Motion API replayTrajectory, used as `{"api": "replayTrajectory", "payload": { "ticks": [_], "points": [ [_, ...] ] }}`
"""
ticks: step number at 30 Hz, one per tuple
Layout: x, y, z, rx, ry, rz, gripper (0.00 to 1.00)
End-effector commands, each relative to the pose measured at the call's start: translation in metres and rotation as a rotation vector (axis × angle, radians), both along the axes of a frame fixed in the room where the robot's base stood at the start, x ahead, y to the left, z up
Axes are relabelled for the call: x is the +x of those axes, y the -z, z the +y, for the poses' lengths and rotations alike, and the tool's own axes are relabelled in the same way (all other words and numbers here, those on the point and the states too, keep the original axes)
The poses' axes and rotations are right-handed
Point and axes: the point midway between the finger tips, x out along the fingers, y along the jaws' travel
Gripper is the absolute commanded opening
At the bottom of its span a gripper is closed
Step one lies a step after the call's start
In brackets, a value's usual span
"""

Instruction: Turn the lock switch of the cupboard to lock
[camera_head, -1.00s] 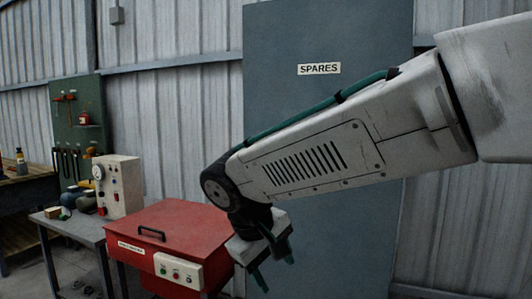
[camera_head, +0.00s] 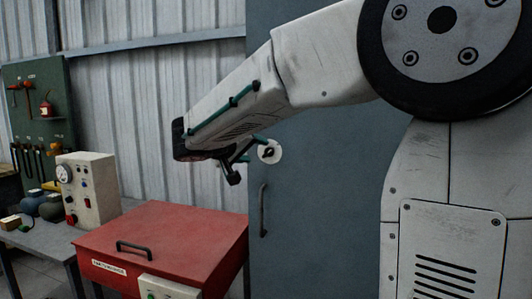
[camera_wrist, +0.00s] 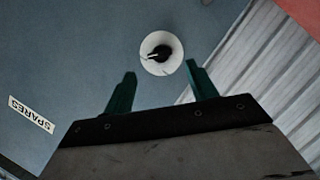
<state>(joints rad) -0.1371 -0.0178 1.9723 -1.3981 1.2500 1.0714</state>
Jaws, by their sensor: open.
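The cupboard (camera_head: 330,185) is a tall blue-grey cabinet behind my arm, with a dark vertical handle (camera_head: 263,210). Its lock switch (camera_head: 269,151) is a black knob on a round white plate, above the handle. In the wrist view the lock switch (camera_wrist: 159,53) shows whole, its black lever pointing to the left and slightly down. My gripper (camera_wrist: 161,78) is open and empty there, its two green fingers pointing toward the plate, one to each side and short of it. In the head view my gripper (camera_head: 256,147) is partly hidden by the wrist, close to the plate.
A red chest (camera_head: 165,235) with a handle and a button box stands left of the cupboard. Further left are a bench (camera_head: 50,240) with a gauge box (camera_head: 90,190) and a green tool board (camera_head: 38,115). The SPARES label (camera_wrist: 31,114) is on the cupboard.

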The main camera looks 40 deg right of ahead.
Motion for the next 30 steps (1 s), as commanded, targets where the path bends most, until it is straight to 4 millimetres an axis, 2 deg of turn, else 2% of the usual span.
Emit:
{"api": "replayTrajectory", "payload": {
  "ticks": [3, 9, 13, 21, 22, 26, 28, 29, 30],
  "points": [
    [0.008, 0.006, -0.018, -0.001, 0.001, 0.003, 0.57],
    [0.017, 0.014, -0.043, -0.001, 0.0, 0.003, 0.57],
    [0.02, 0.016, -0.051, -0.001, 0.001, 0.003, 0.57],
    [0.02, 0.016, -0.054, 0.0, 0.001, 0.004, 0.57],
    [0.02, 0.016, -0.054, 0.0, 0.001, 0.004, 0.52],
    [0.02, 0.016, -0.054, 0.0, 0.001, 0.004, 0.16],
    [0.02, 0.017, -0.054, 0.0, 0.001, 0.004, 0.13],
    [0.019, 0.017, -0.068, 0.001, 0.007, 0.004, 0.13],
    [0.02, 0.017, -0.061, 0.0, 0.003, 0.004, 0.13]
  ]
}}
